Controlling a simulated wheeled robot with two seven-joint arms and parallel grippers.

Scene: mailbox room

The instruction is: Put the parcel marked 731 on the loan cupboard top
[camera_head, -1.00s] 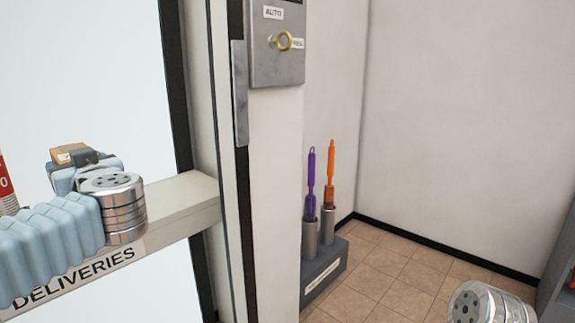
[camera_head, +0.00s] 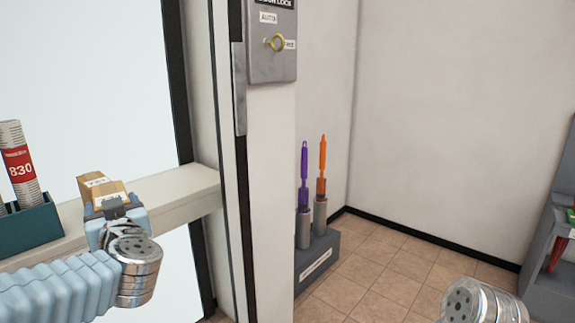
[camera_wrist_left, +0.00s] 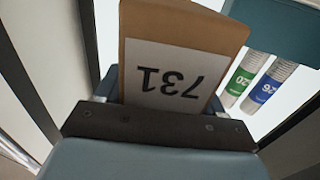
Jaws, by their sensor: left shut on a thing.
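The brown parcel (camera_head: 116,189) is at the left of the head view, in front of a pale ledge. Its white label reads 731 in the left wrist view (camera_wrist_left: 165,75), where it appears upside down. My left gripper (camera_head: 112,208) is shut on the parcel, its dark jaw bar (camera_wrist_left: 160,125) across the parcel's near end. The parcel looks held in the air, but its gap to the ledge is hard to judge. A metal joint of my right arm shows at lower right; the right gripper is out of view. I cannot identify the loan cupboard top.
A teal holder (camera_head: 38,226) with a red-banded 830 tube (camera_head: 20,165) sits on the pale ledge (camera_head: 180,190). Purple and orange brushes stand in a grey base (camera_head: 318,258) beyond the door frame. A grey unit (camera_head: 556,250) stands at the right edge. Tiled floor between is clear.

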